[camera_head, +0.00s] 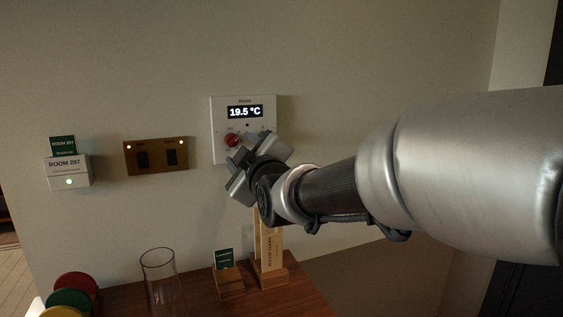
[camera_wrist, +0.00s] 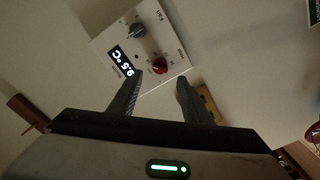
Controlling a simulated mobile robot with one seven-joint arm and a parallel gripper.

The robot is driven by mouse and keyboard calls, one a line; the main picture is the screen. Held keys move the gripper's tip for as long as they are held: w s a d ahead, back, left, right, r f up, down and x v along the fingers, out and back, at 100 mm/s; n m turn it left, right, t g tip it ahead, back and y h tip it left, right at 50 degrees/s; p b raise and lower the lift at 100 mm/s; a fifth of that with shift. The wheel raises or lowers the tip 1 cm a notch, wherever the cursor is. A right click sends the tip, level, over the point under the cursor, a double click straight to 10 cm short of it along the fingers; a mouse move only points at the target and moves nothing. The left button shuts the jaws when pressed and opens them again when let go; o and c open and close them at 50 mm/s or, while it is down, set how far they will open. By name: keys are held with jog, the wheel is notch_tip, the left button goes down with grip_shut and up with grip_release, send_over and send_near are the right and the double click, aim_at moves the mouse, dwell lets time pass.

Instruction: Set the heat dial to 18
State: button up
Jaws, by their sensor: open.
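The white thermostat panel (camera_head: 221,108) is on the wall; its display (camera_head: 245,112) reads 19.5 °C. A red dial (camera_head: 232,140) sits below the display. In the wrist view the panel (camera_wrist: 112,41) appears turned, with the red dial (camera_wrist: 160,66) and a grey dial (camera_wrist: 137,31). The small lettering beside the dials is too small to read surely. My gripper (camera_head: 247,150) is open in front of the panel's lower part, hiding some of it. In the wrist view my gripper (camera_wrist: 160,77) has the red dial just beyond its fingertips, roughly between them; contact cannot be told.
A brass switch plate (camera_head: 157,168) and a white room box (camera_head: 69,173) are on the wall to the left. Below, a wooden counter (camera_head: 200,290) carries a glass (camera_head: 160,270), a small card stand (camera_head: 228,283), a wooden holder (camera_head: 270,275) and coloured discs (camera_head: 70,300).

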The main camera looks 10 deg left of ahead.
jog(key=v, duration=0.9)
jog(key=shift+s, duration=0.4)
jog(key=shift+d, duration=0.2)
